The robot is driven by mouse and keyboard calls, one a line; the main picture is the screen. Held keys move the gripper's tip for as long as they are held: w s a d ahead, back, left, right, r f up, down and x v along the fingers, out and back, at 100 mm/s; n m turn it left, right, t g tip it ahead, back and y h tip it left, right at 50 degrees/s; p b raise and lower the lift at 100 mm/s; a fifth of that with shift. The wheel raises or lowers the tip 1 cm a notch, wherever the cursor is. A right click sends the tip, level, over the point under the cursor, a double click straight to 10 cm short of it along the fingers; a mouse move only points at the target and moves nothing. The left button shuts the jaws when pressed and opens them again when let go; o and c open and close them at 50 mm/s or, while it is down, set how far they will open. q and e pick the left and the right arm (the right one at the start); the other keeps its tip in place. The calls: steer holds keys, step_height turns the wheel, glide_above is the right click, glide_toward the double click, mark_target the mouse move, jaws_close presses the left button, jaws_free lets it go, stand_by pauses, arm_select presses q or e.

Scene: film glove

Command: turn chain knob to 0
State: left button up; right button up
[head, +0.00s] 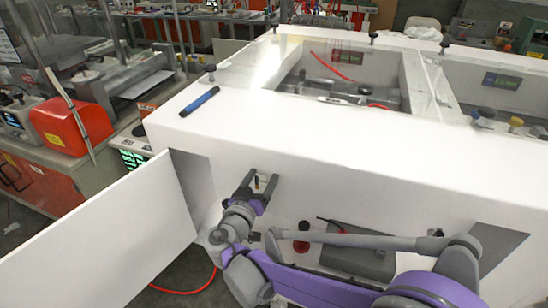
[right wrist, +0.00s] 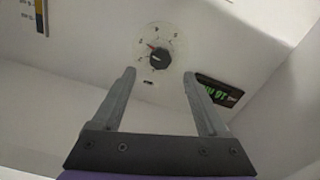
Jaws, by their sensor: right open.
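The black round knob (right wrist: 159,59) sits on a pale round dial with small numbers on a white panel in the right wrist view. A red mark on it points to the upper left; I cannot read the number there for certain. My right gripper (right wrist: 159,73) is open, its two fingers apart and below the knob in the picture, with nothing between them. In the head view my right gripper (head: 262,178) is at the front face of the white machine, and I cannot clearly make out the knob there. My left gripper is not in view.
A green-lit display (right wrist: 218,92) is beside the right finger. The white machine (head: 330,128) has a blue pen (head: 199,101) on top. A white door (head: 105,230) stands open at left. A red-and-black button (head: 302,246) is below the gripper.

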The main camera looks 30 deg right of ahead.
steer(key=x, duration=0.9)
jaws_close()
